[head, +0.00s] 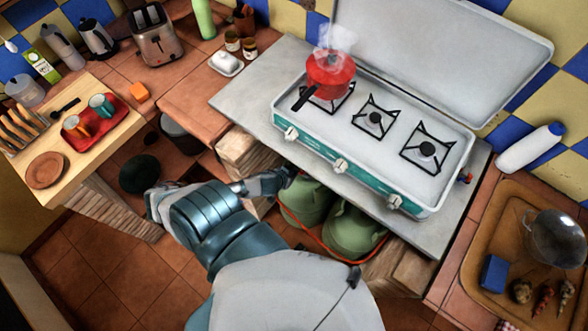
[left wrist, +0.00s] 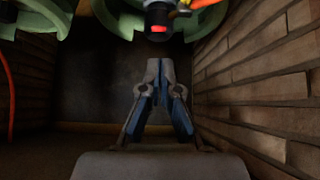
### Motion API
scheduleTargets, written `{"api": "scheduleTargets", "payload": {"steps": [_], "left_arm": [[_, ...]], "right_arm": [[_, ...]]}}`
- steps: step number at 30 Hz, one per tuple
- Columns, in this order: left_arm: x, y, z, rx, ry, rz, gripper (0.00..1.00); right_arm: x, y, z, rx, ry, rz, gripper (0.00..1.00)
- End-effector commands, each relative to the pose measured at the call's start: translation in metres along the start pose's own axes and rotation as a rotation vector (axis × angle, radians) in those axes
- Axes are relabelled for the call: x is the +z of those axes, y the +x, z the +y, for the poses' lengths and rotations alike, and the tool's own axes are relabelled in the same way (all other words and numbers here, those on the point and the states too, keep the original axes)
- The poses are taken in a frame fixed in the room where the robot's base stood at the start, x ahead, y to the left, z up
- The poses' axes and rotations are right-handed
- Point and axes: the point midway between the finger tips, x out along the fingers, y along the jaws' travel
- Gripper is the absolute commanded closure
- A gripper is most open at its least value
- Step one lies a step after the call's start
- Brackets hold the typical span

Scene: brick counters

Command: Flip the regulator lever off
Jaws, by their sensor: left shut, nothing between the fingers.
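Two green gas bottles (head: 352,231) stand under the grey counter in the head view. In the left wrist view, a black regulator (left wrist: 157,18) with a red end sits at the top, against a green bottle (left wrist: 125,27). A yellow-orange part (left wrist: 200,4) shows beside it, cut off by the top edge; I cannot tell whether it is the lever. My left gripper (left wrist: 160,70) is shut and empty, its fingertips below the regulator in that view and apart from it. In the head view, the left gripper (head: 284,176) reaches under the counter edge beside the bottles. My right gripper is not in view.
An orange hose (head: 325,248) runs around the bottles. Brick walls (left wrist: 265,90) close in the space on the right of the wrist view. Above stands a camping stove (head: 392,165) with a steaming red pot (head: 330,74) on the grey counter (head: 250,92).

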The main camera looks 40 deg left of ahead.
Motion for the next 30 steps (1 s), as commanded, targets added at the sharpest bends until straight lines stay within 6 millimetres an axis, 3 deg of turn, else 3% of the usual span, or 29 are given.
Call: {"api": "scheduleTargets", "payload": {"steps": [6,12,30], "left_arm": [[0.000,0.043,0.000,-0.001,0.000,0.001,1.00],[0.001,0.067,0.001,0.000,0.000,-0.001,1.00],[-0.001,0.075,0.001,0.000,-0.001,0.005,1.00]], "right_arm": [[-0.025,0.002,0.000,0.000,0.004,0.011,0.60],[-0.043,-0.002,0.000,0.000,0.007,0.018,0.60],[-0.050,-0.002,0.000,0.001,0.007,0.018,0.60]]}}
